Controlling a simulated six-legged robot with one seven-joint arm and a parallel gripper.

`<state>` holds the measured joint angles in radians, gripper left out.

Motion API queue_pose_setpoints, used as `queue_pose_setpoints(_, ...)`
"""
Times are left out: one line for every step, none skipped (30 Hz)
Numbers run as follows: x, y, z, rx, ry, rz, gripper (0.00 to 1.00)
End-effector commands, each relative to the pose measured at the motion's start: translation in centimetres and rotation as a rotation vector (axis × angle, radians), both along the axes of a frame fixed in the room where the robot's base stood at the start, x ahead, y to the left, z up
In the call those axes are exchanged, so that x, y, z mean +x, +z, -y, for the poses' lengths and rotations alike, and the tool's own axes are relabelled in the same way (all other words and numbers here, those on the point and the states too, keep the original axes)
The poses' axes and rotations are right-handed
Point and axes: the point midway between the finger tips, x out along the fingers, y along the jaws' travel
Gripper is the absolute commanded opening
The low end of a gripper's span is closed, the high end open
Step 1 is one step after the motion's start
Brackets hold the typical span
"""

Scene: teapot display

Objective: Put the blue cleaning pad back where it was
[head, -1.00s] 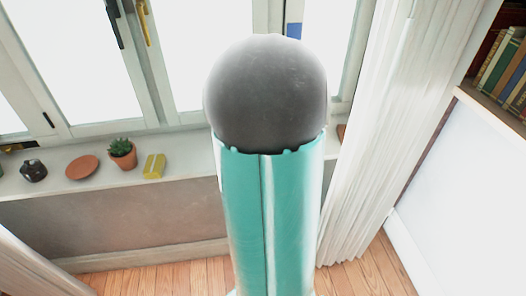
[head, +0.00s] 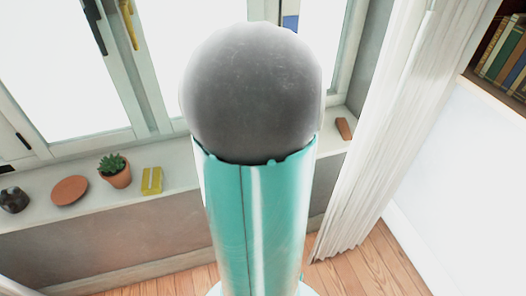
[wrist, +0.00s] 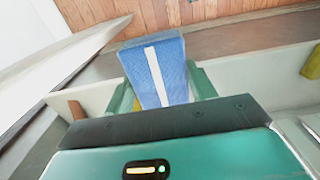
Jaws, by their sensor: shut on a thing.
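The blue cleaning pad (wrist: 172,75), a blue block with a white stripe, is in the wrist view. My gripper (wrist: 161,88) is shut on it, with one green finger at each side. The pad hangs clear in front of the window sill (wrist: 240,78), over the wall and floor side in this view. In the head view my own arm hides the gripper. A small blue patch (head: 290,21) shows against the window there; I cannot tell if it is the pad.
On the sill stand a dark pot (head: 14,200), a terracotta saucer (head: 70,190), a potted succulent (head: 114,171) and a yellow block (head: 151,181). A brown piece (head: 344,129) lies at the right end. A white curtain (head: 370,150) hangs on the right. Bare sill shows right of the yellow block.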

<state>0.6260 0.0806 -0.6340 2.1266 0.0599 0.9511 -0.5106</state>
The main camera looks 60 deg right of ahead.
Motion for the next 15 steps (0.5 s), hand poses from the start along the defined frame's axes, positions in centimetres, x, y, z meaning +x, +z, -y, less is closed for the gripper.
queue_pose_setpoints(-0.1,-0.1,0.2,-0.001,-0.004,-0.001,0.31)
queue_pose_setpoints(-0.1,-0.2,0.4,0.000,-0.004,-0.001,0.31)
queue_pose_setpoints(0.1,-0.4,0.7,-0.001,-0.005,-0.002,0.31)
queue_pose_setpoints(0.3,-0.5,1.0,-0.001,-0.005,-0.002,0.31)
queue_pose_setpoints(0.6,-0.8,1.3,-0.001,-0.005,-0.004,0.31)
queue_pose_setpoints(1.0,-1.1,1.8,-0.001,-0.004,-0.004,0.31)
queue_pose_setpoints(1.3,-1.4,2.2,0.000,-0.004,-0.004,0.31)
queue_pose_setpoints(1.7,-1.6,2.6,0.000,-0.004,-0.004,0.31)
queue_pose_setpoints(2.2,-2.0,3.2,-0.001,-0.005,-0.004,0.31)
queue_pose_setpoints(2.5,-2.3,3.6,0.001,-0.004,-0.005,0.31)
queue_pose_setpoints(2.9,-2.5,4.0,-0.001,-0.005,-0.004,0.31)
queue_pose_setpoints(3.5,-2.9,4.6,0.000,-0.004,-0.004,0.31)
queue_pose_setpoints(3.9,-3.1,5.0,0.000,-0.004,-0.004,0.31)
queue_pose_setpoints(4.4,-3.4,5.4,0.000,-0.004,-0.003,0.31)
queue_pose_setpoints(4.9,-3.8,6.1,-0.001,-0.004,-0.004,0.31)
